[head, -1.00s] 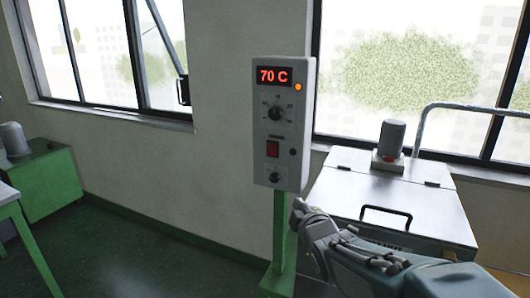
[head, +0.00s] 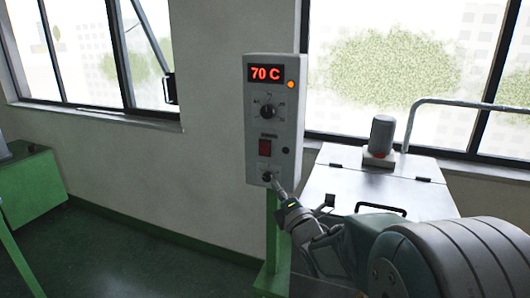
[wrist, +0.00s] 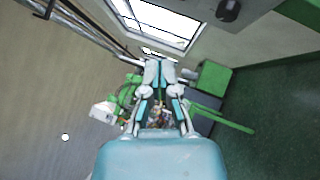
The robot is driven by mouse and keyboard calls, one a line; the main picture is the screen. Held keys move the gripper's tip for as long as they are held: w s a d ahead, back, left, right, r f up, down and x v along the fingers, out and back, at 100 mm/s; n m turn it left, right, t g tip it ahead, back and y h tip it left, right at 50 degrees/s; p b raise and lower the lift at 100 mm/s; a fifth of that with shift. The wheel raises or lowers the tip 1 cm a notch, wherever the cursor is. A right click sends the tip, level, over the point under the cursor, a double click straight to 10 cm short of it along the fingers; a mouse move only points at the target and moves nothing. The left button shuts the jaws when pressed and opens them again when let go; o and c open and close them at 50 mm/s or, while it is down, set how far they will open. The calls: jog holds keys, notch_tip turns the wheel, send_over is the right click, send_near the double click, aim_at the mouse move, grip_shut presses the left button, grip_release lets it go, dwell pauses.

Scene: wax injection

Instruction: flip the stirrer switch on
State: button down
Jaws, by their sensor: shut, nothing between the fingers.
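The grey control box (head: 273,120) stands on a green post and reads 70 C, with an orange lamp lit. It carries a dial (head: 267,112), a red rocker switch (head: 265,147) and a small dark lower knob or switch (head: 267,177). The labels are too small to read, so I cannot tell which is the stirrer's. My gripper (head: 277,186) is shut and empty, its tip at the lower knob; I cannot tell whether they touch. In the wrist view my closed fingers (wrist: 158,64) point away from the camera.
A steel tank with a flat lid (head: 365,187) stands at the right, with a grey motor (head: 381,137) on its lid and a black handle (head: 381,208). A bent metal rail (head: 450,103) rises behind it. A green cabinet (head: 35,188) is at the far left. The floor between is clear.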

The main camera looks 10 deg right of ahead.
send_near(261, 144)
jog(key=w+a, duration=0.3)
jog(key=a, duration=0.1)
jog(key=w, duration=0.1)
jog(key=w+d+r, duration=0.1)
jog(key=shift+w+d+r, duration=0.15)
jog(key=shift+w+d, duration=0.2)
jog(key=shift+w+d+r, duration=0.2)
jog(key=shift+w+d, duration=0.1)
jog(key=shift+w, duration=0.05)
jog(key=shift+r, duration=0.1)
